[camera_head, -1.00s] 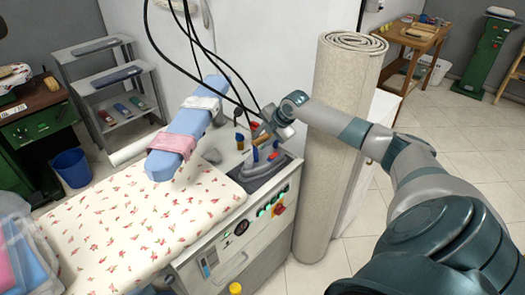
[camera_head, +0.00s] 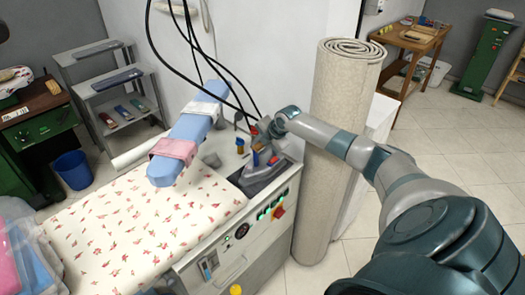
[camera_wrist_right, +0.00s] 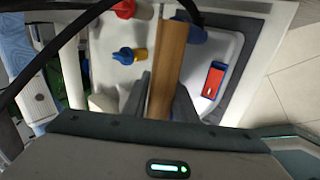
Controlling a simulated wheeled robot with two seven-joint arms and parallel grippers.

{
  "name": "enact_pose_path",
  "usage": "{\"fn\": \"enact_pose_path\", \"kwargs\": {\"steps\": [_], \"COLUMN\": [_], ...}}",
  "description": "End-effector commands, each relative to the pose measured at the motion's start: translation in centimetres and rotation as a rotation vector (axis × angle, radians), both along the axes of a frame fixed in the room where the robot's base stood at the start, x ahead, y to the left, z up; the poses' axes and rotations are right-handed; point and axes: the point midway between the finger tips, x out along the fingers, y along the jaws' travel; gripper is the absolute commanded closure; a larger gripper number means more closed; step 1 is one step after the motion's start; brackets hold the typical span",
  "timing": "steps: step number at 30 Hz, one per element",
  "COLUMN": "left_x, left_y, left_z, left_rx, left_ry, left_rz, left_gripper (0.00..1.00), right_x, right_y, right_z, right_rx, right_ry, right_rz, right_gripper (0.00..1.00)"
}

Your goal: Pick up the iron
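The iron (camera_head: 264,174) is grey with blue and red parts and sits on a dark rest at the right end of the pressing table. In the right wrist view its brown wooden handle (camera_wrist_right: 169,62) runs between the fingers of my right gripper (camera_wrist_right: 163,85). A finger lies close along each side of the handle; whether they press on it is unclear. In the head view my right gripper (camera_head: 262,132) is over the iron, its fingertips too small to make out. My left gripper is not seen.
The flowered table (camera_head: 140,215) lies left of the iron, under a blue padded arm (camera_head: 187,138). A rolled carpet (camera_head: 335,150) stands close beside my right arm. Black cables (camera_head: 215,65) hang near the gripper. Small bottles (camera_wrist_right: 125,54) stand beside the iron.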

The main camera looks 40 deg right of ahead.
Motion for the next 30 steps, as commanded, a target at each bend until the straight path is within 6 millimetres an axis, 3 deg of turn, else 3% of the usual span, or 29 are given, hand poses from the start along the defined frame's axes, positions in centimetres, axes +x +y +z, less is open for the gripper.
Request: {"fn": "enact_pose_path", "kwargs": {"steps": [1,3,30], "left_x": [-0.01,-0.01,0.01], "left_y": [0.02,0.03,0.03], "left_z": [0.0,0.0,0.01], "left_rx": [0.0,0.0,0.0], "left_ry": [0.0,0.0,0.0], "left_rz": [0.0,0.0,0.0], "left_gripper": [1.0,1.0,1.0], "right_x": [-0.01,-0.01,-0.03], "right_y": [-0.01,-0.01,-0.02], "right_z": [0.0,0.0,0.0], "right_rx": [0.0,0.0,0.0], "right_ry": [0.0,0.0,0.001], "right_rz": [0.0,0.0,0.0], "right_gripper": [0.88,1.0,1.0]}}
